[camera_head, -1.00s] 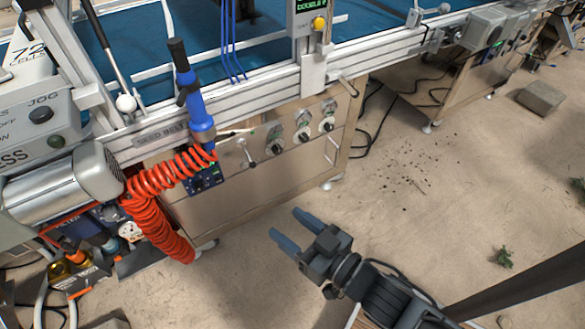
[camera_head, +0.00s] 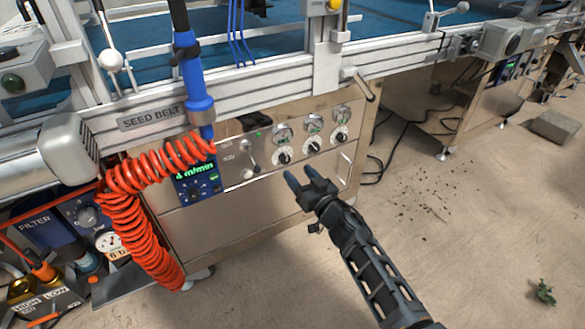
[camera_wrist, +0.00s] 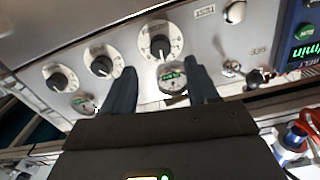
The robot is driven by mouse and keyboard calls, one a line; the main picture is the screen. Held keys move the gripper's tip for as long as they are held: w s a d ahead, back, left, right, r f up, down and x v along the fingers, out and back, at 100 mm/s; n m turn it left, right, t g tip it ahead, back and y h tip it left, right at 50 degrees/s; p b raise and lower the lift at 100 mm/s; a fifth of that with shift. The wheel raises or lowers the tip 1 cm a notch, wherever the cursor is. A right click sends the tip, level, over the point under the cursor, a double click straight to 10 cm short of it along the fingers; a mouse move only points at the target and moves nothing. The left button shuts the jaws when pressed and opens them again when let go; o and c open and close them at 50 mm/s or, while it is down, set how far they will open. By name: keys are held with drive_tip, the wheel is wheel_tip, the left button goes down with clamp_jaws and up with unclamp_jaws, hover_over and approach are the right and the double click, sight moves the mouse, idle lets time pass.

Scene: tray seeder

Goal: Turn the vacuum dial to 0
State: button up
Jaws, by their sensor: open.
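Three round control dials sit in a row on the steel cabinet front: a left one (camera_head: 284,158), a middle one (camera_head: 313,148) and a right one (camera_head: 340,137), each with a black knob on a pale scale. Their labels are too small to read, so I cannot tell which is the vacuum dial. My gripper (camera_head: 300,174) is open and empty, just in front of and below the left and middle dials. In the wrist view its fingers (camera_wrist: 160,66) are apart, with the largest-looking dial (camera_wrist: 159,47) beyond the gap; contact is not visible.
Small gauges (camera_head: 283,132) sit above the dials. A lever (camera_head: 250,162) and a blue "4 m/min" display unit (camera_head: 197,182) are left of them. A coiled orange hose (camera_head: 135,225) hangs further left. A handle (camera_head: 360,86) juts out above right.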

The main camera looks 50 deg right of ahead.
sight(287, 160)
drive_tip(key=b+x, duration=0.2)
drive_tip(key=x, duration=0.3)
drive_tip(key=shift+f, duration=0.1)
drive_tip(key=shift+w+d, duration=0.1)
drive_tip(key=shift+w, duration=0.5)
drive_tip(key=c, duration=1)
drive_tip(key=shift+c, duration=0.2)
